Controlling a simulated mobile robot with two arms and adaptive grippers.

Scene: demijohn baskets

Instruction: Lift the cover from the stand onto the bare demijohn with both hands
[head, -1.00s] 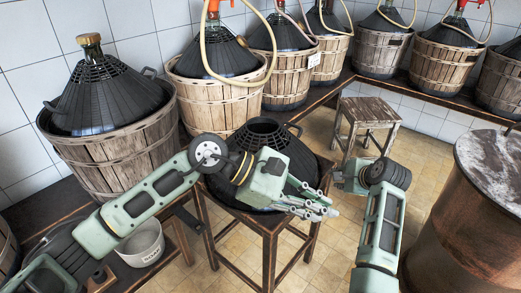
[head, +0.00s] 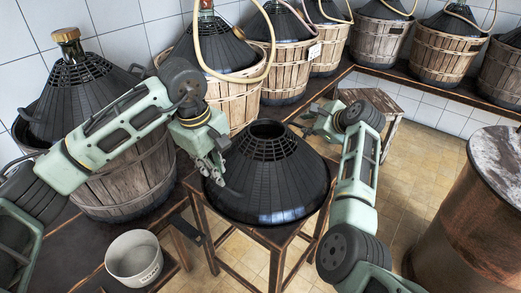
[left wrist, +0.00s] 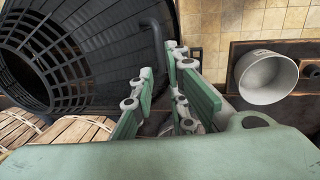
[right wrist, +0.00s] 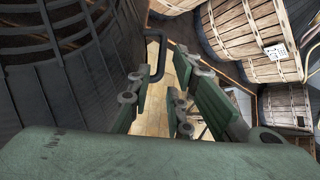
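The cover (head: 268,190), a black ribbed cone with a latticed top and an open neck hole, sits on the wooden stand (head: 270,235). My left gripper (head: 217,165) is at its left side. In the left wrist view the open fingers (left wrist: 158,65) have a black side handle (left wrist: 157,42) of the cover in front of the gap between them. My right gripper (head: 318,122) is at the cover's far right side. In the right wrist view its fingers (right wrist: 162,82) are open, with the other handle (right wrist: 157,52) just ahead. I can make out no bare demijohn.
A corked demijohn with a black cover (head: 80,95) stands in a basket at left. Several more basketed demijohns line the wall bench. A white bucket (head: 134,258) is low at left. A stool (head: 388,105) stands behind my right arm, and a rusty drum (head: 455,220) at right.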

